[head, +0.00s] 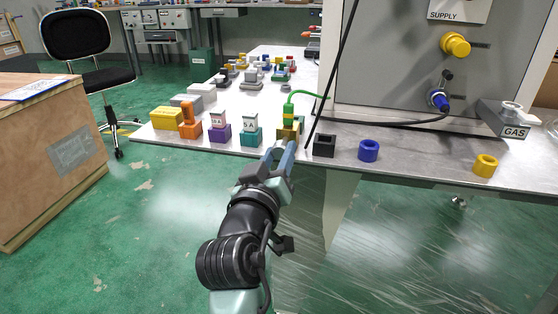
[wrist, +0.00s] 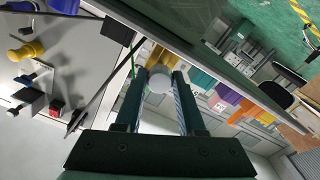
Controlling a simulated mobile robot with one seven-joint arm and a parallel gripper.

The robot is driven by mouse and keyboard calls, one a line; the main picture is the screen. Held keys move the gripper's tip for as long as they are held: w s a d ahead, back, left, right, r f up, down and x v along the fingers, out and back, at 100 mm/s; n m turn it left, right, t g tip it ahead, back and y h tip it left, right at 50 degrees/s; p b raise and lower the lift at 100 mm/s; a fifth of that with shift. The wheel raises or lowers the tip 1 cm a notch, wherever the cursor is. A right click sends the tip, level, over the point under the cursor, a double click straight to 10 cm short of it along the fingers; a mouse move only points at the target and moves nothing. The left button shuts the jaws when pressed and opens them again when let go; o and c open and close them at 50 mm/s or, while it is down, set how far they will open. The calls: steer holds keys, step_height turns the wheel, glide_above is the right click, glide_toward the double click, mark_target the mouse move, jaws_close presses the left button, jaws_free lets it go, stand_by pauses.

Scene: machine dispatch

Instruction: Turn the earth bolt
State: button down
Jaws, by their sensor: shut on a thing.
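A brass-yellow block (head: 290,131) stands at the front edge of the grey bench, with a green plug and cable (head: 289,106) on top. My gripper (head: 280,152) reaches up to the front of this block. In the wrist view a round pale-grey bolt head (wrist: 158,80), which I take to be the earth bolt, sits between the two fingers of my gripper (wrist: 157,84). The fingers are shut on it. Part of the yellow block (wrist: 158,56) shows behind the bolt. In the head view the fingers hide the bolt.
Left of the block stand teal (head: 251,137), purple (head: 219,134) and orange (head: 190,124) pieces. A black block (head: 324,146), a blue ring (head: 368,151) and a yellow ring (head: 485,166) lie right. A grey cabinet (head: 400,70) stands behind. A dark cable hangs close on the right.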

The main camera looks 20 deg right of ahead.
steer(key=m, duration=0.1)
steer(key=m+b, duration=0.1)
steer(key=m, duration=0.1)
steer(key=m+b, duration=0.1)
steer(key=shift+f+m, duration=0.25)
steer(key=shift+m, duration=0.15)
steer(key=m+b, duration=0.3)
steer(key=m, duration=0.2)
steer(key=m+b, duration=0.2)
steer(key=m, duration=0.3)
steer(key=shift+a+b, duration=0.1)
steer(key=shift+b, duration=0.2)
steer(key=m+b, duration=0.2)
steer(key=m, duration=0.2)
steer(key=m+b, duration=0.2)
steer(key=m, duration=0.4)
steer(key=shift+r+b, duration=0.1)
steer(key=shift+b, duration=0.3)
steer(key=m+b, duration=0.1)
steer(key=m, duration=0.8)
steer(key=shift+r+b, duration=0.15)
steer(key=shift+b, duration=0.25)
steer(key=shift+m, duration=1.9)
steer(key=shift+p, duration=0.3)
